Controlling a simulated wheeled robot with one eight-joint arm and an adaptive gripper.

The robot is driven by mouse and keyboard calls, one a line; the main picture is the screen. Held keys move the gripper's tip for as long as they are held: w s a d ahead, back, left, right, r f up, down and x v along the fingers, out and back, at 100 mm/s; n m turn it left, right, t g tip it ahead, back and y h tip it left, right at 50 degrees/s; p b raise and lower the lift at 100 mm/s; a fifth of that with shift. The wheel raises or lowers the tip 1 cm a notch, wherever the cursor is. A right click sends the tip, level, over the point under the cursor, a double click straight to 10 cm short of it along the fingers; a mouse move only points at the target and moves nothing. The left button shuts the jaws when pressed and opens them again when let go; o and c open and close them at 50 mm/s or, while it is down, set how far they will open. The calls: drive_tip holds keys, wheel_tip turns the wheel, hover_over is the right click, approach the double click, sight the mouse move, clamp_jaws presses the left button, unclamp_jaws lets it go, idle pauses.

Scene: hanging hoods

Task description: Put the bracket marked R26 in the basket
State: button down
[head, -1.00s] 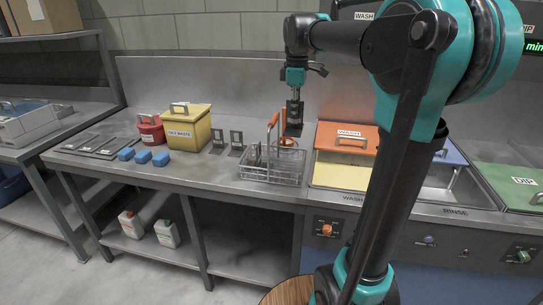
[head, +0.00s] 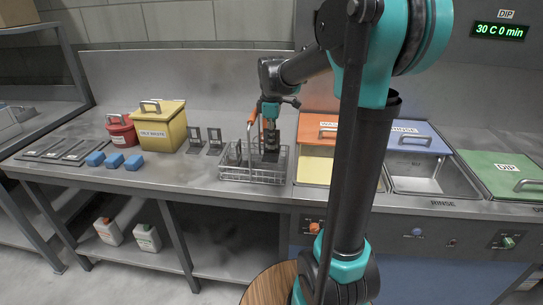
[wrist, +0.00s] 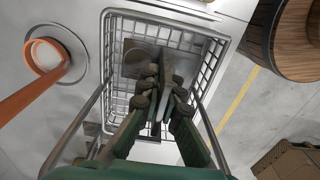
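My gripper (head: 271,128) is lowered over the wire basket (head: 253,181). The fingers look shut on a dark bracket (head: 270,155), whose lower part is inside the basket. In the wrist view my gripper (wrist: 158,88) is between the walls of the basket (wrist: 106,60), its fingers against a thin upright plate of the bracket (wrist: 164,68). A grey flat piece (wrist: 138,58) lies at the basket floor; I cannot tell if it belongs to the held bracket. Another dark shape (head: 236,152) shows at the basket's left. No R26 marking is readable.
Two brackets (head: 195,141) (head: 215,140) stand on the bench left of the basket. Beyond are a yellow waste bin (head: 160,132), a red pot (head: 121,132) and blue blocks (head: 114,160). The orange-lidded wash tank (head: 318,128) is close at right. An orange handle (head: 252,116) rises by the basket.

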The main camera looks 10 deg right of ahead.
sight(272, 153)
drive_tip(key=shift+f, duration=2.95)
drive_tip(key=shift+f, duration=0.1)
drive_tip(key=c, duration=1.7)
unclamp_jaws()
wheel_tip(272, 153, up, 12)
drive_tip(key=shift+r, duration=0.15)
